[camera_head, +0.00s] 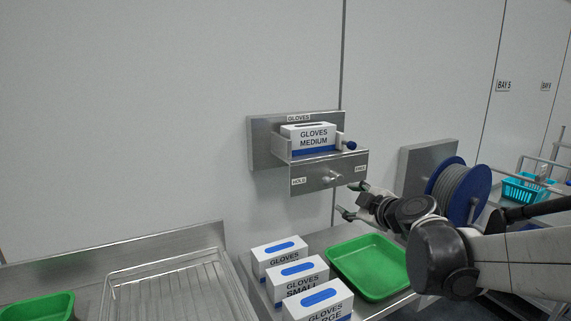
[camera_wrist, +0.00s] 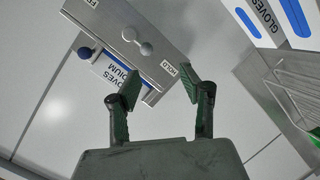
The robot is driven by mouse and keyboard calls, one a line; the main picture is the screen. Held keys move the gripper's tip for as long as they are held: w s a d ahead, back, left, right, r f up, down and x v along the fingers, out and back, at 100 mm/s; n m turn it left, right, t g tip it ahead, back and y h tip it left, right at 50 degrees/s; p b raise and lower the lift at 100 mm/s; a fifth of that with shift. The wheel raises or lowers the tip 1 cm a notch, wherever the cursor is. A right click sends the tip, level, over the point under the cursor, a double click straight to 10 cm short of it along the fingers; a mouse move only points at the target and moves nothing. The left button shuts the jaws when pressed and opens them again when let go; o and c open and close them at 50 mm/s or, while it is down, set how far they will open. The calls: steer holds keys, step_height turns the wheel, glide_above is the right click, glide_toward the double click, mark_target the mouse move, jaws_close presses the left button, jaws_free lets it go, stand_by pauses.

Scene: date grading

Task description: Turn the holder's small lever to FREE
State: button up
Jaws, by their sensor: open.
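The glove holder (camera_head: 312,183) is a grey metal wall unit with a front plate marked HOLD at left and FREE at right. Its small metal lever (camera_head: 333,178) sits mid-plate between the marks. In the wrist view the lever (camera_wrist: 137,41) shows two rounded ends along the line between the marks; which end is the handle I cannot tell. A GLOVES MEDIUM box (camera_head: 308,135) sits in the holder. My gripper (camera_head: 351,199) is open and empty, in front of and below the plate's right end. In the wrist view the open fingers (camera_wrist: 160,82) are apart from the lever, near the HOLD label.
A blue knob (camera_head: 350,146) is at the holder's right side. Glove boxes (camera_head: 297,270) and a green tray (camera_head: 368,266) stand below. A blue cable reel (camera_head: 462,190) is at right, and a wire rack (camera_head: 165,285) at lower left. The wall left of the holder is clear.

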mark_target(328, 182)
steer(key=shift+n+t, duration=0.3)
steer(key=shift+n, duration=0.2)
steer(key=x, duration=0.5)
steer(key=r+x, duration=0.1)
steer(key=x, duration=0.4)
steer(key=d+r+x, duration=0.1)
steer(key=x, duration=0.4)
steer(key=shift+w+a+p, duration=0.1)
steer(key=shift+w+p, duration=0.2)
steer(key=shift+w, duration=0.2)
jaws_close()
